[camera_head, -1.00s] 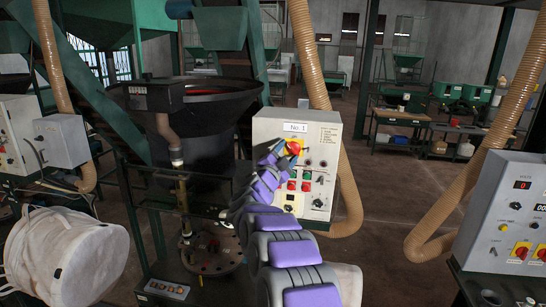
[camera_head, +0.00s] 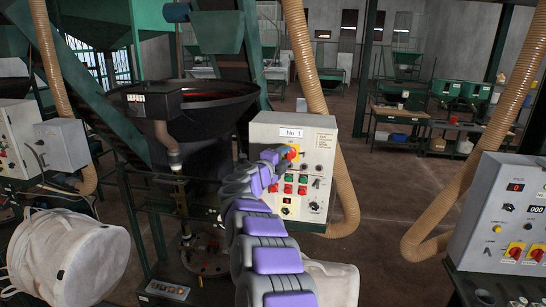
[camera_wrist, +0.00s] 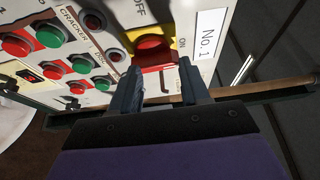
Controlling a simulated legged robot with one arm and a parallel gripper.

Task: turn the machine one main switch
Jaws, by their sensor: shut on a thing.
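The No. 1 machine control box (camera_head: 318,138) is a pale panel right of the dark hopper. Its red main switch on a yellow plate (camera_head: 294,150) sits near the top, below the "No. 1" label (camera_head: 292,132). In the wrist view the red switch (camera_wrist: 154,44) lies between the fingertips, with "OFF" and "ON" marked beside its yellow plate. My gripper (camera_wrist: 160,80) is shut on the switch's red handle. In the head view my gripper (camera_head: 284,155) covers part of the switch, so the handle's exact angle is hard to tell there.
Red and green push buttons (camera_wrist: 48,36) sit beside the switch on the same panel. A tan hose (camera_head: 345,195) hangs behind the box at right. Another control box (camera_head: 500,215) stands at far right, and a white bag (camera_head: 65,255) at left.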

